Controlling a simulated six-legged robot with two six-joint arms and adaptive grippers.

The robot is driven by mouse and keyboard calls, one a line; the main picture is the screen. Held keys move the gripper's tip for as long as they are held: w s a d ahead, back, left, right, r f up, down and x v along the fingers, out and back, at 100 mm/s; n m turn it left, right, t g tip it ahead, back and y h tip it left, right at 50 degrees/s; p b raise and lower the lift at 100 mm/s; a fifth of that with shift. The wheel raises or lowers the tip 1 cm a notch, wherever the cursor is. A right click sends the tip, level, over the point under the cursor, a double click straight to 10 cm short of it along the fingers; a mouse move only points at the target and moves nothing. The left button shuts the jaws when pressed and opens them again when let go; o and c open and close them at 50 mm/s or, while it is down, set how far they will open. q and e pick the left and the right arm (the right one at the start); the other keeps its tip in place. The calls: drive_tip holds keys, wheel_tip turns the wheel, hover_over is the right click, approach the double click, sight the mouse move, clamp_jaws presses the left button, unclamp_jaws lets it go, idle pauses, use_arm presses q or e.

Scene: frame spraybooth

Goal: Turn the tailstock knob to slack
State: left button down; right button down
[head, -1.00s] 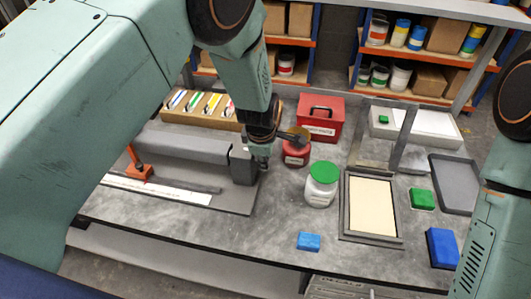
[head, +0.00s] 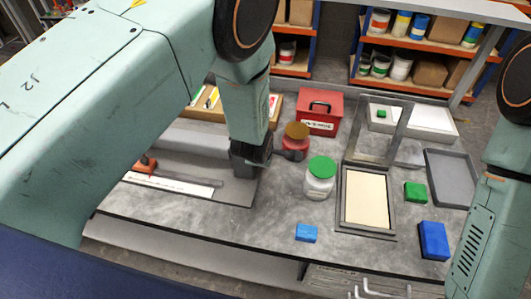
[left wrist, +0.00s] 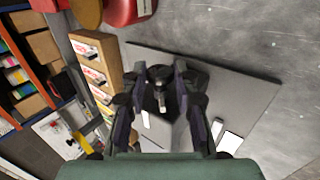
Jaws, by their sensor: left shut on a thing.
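My left gripper (left wrist: 158,88) is shut on the dark tailstock knob (left wrist: 160,74), with one finger on each side of it in the left wrist view. In the head view the left gripper (head: 250,163) is at the right end of the grey fixture (head: 200,138) on its grey base plate (head: 236,192). There my wrist hides the knob and most of the tailstock. I cannot read the knob's turn angle. My right gripper is out of view; only a right arm link shows at the right edge.
A red jar with a brown lid (head: 295,143) stands close right of my left gripper. A green-lidded white jar (head: 318,188), a red toolbox (head: 320,109), a screen frame (head: 345,205) and a blue block (head: 306,233) are further right.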

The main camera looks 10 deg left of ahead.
use_arm(q)
drive_tip(key=shift+w+r, duration=0.1)
drive_tip(key=shift+r, duration=0.05)
drive_tip(key=c, duration=1.4)
unclamp_jaws()
drive_tip(key=o, duration=0.4)
drive_tip(key=shift+d, duration=0.1)
drive_tip(key=shift+c, duration=0.2)
drive_tip(key=shift+s, duration=0.2)
drive_tip(key=shift+w, duration=0.1)
